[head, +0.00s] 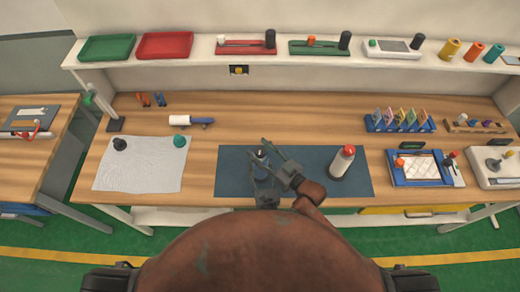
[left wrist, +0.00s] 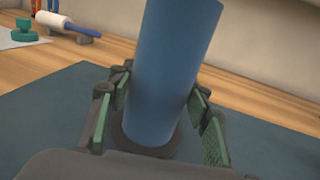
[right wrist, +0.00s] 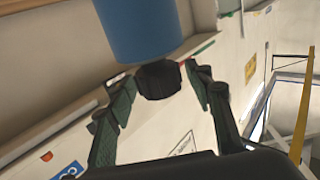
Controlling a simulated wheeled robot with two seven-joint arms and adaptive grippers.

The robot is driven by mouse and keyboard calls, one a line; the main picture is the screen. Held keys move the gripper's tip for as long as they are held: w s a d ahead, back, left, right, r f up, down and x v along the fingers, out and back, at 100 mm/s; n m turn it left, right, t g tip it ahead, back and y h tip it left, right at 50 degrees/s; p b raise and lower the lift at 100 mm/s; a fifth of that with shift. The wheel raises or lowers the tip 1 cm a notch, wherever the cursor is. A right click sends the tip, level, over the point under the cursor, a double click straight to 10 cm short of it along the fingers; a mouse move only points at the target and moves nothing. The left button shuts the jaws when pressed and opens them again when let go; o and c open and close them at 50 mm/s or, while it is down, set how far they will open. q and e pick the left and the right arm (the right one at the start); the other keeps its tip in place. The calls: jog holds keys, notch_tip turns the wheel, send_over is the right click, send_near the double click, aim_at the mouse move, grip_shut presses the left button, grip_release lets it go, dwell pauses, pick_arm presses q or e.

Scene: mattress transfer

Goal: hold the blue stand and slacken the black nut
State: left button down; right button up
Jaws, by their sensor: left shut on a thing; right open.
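The blue stand is a smooth blue cylinder (left wrist: 170,70) on a dark round base, upright on the dark blue mat in the left wrist view. My left gripper (left wrist: 158,100) has a finger on each side and is shut on it. In the right wrist view the black nut (right wrist: 158,80) sits at the end of the blue cylinder (right wrist: 138,28). My right gripper (right wrist: 164,78) is open, with its fingertips on either side of the nut and gaps showing. In the head view my right gripper (head: 272,158) reaches in from the right and partly hides the stand.
A white bottle with a red top (head: 342,162) stands on the mat (head: 232,185), right of the grippers. A white sheet (head: 140,175) with two knobs lies left. A colourful rack (head: 400,123) and a tray (head: 418,170) stand right. A shelf runs along the back.

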pick_arm(q)
jog(key=shift+r, duration=0.15)
jog(key=shift+d, duration=0.1)
pick_arm(e)
jog(key=v, duration=1.2)
pick_arm(q)
jog(key=c, duration=0.9)
grip_release()
jog(key=shift+c, duration=0.2)
